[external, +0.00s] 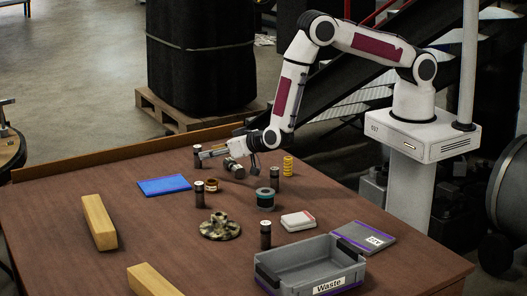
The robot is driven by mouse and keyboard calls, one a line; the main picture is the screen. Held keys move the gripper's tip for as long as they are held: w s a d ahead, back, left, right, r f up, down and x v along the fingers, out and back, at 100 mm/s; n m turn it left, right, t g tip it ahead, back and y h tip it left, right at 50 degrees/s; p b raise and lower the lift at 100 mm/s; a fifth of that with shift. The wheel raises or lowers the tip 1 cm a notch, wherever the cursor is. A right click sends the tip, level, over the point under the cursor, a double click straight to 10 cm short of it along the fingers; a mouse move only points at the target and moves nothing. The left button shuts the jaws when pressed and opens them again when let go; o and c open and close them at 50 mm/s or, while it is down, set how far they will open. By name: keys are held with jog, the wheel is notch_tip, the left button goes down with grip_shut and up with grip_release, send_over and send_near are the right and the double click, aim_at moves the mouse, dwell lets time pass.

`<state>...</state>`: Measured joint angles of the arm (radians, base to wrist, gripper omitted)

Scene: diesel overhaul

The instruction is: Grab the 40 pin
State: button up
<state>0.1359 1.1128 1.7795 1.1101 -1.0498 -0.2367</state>
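Several small dark cylinders with pale tops stand upright on the brown table. One (198,158) is at the back left, one (199,195) is nearer the front, one (274,180) is right of centre, and one (265,236) is near the grey bin. Their markings are too small to read, so I cannot tell which is the 40 pin. My gripper (206,153) reaches in from the right, low over the back of the table, with its tips close beside the back-left cylinder. I cannot tell whether it touches that cylinder or how far its fingers are apart.
A grey "Waste" bin (318,281) stands at the front right. A mottled flanged part (220,229), a dark ring with a teal band (265,199), a yellow spring (288,166) and a blue pad (164,185) lie about. Two wooden blocks (99,222) lie left.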

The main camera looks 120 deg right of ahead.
aim_at(198, 168)
jog(key=shift+s+d+f, duration=0.1)
jog(key=shift+f, duration=0.05)
jog(key=shift+x, duration=1.25)
jog(key=shift+w+d+f, duration=0.15)
jog(key=shift+d+f, duration=0.1)
jog(key=shift+d, duration=0.6)
jog(key=shift+w+d+f, duration=0.15)
jog(key=shift+d+f, duration=0.1)
jog(key=shift+d, duration=0.6)
jog(key=shift+x, duration=0.9)
